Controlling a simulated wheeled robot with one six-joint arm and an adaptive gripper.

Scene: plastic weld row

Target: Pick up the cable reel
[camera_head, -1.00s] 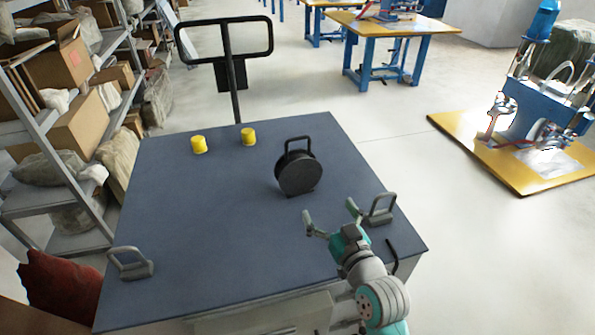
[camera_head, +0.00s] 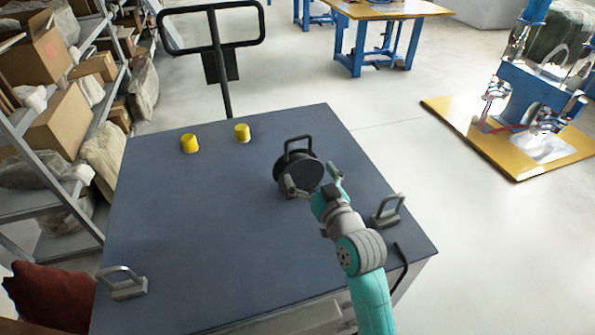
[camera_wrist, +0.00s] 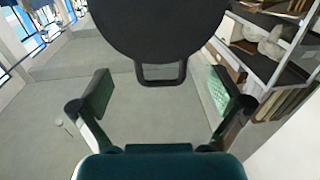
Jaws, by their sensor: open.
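The black cable reel (camera_head: 299,172) stands upright on the dark table top (camera_head: 215,235), with a loop handle on its top. In the wrist view the reel (camera_wrist: 160,28) fills the upper middle, and its handle (camera_wrist: 161,82) shows at its edge, between and beyond the fingertips. My gripper (camera_head: 314,182) is open, just in front of the reel, with one finger overlapping the reel in the head view. In the wrist view my gripper (camera_wrist: 160,92) has its fingers spread wide with nothing between the pads. I cannot tell whether a finger touches the reel.
Two yellow cylinders (camera_head: 242,133) stand at the table's back. Grey handles (camera_head: 388,211) and (camera_head: 123,284) are at the right and left edges. A black push bar (camera_head: 213,48) rises behind. Shelves with boxes (camera_head: 60,115) stand left. The table's middle left is clear.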

